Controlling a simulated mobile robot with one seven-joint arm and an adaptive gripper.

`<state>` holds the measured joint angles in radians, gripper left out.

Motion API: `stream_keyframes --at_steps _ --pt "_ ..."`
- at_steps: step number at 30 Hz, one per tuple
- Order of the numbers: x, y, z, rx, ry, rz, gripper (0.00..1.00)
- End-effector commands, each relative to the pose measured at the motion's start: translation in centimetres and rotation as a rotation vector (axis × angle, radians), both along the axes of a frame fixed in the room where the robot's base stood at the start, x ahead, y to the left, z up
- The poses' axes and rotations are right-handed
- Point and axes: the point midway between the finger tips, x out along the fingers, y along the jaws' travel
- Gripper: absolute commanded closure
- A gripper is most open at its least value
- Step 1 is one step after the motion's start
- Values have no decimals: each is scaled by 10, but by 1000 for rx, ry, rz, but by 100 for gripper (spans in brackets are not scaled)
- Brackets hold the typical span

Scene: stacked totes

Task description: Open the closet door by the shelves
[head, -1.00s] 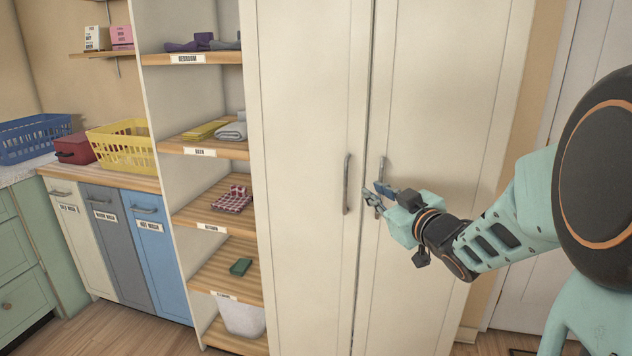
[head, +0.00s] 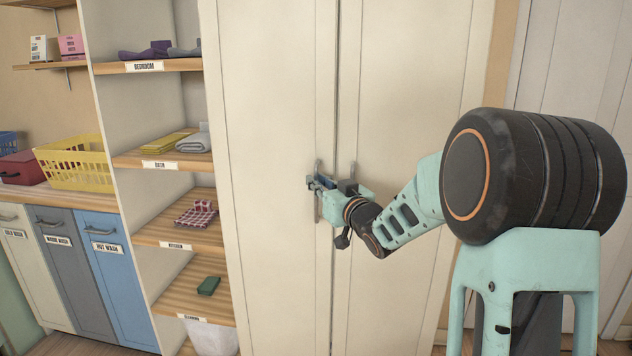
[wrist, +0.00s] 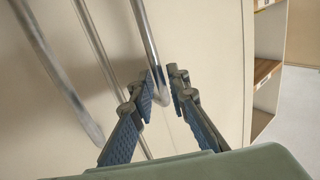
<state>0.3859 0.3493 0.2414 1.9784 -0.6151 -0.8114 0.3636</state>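The cream closet has two tall doors, the left door (head: 275,120) beside the shelves and the right door (head: 410,100). Both look shut, with a thin seam between them. The left door's metal handle (head: 318,208) is partly hidden by my gripper (head: 314,183), which is at its upper part. In the wrist view this handle (wrist: 146,35) runs in between the two fingertips of my gripper (wrist: 164,82); a small gap shows beside it, so the fingers look open around it. The right door's handle (wrist: 55,68) is farther left there; its top shows in the head view (head: 353,170).
Open shelves (head: 168,160) with folded cloths stand left of the closet. A yellow basket (head: 78,165) sits on the counter above the blue hot wash bin (head: 115,265). A pale panelled door (head: 570,70) is at the right.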

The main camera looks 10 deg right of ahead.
Motion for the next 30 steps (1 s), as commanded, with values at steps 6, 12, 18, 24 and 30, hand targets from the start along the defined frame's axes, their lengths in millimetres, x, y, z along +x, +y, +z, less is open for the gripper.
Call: stream_keyframes --at_steps 6,12,18,24,30 --pt "13 4 0 1 1 0 85" --pt "14 4 0 0 1 0 85" --pt "13 4 0 0 1 0 100" --pt "13 4 0 -1 1 0 100" --pt "13 4 0 -1 1 0 100"
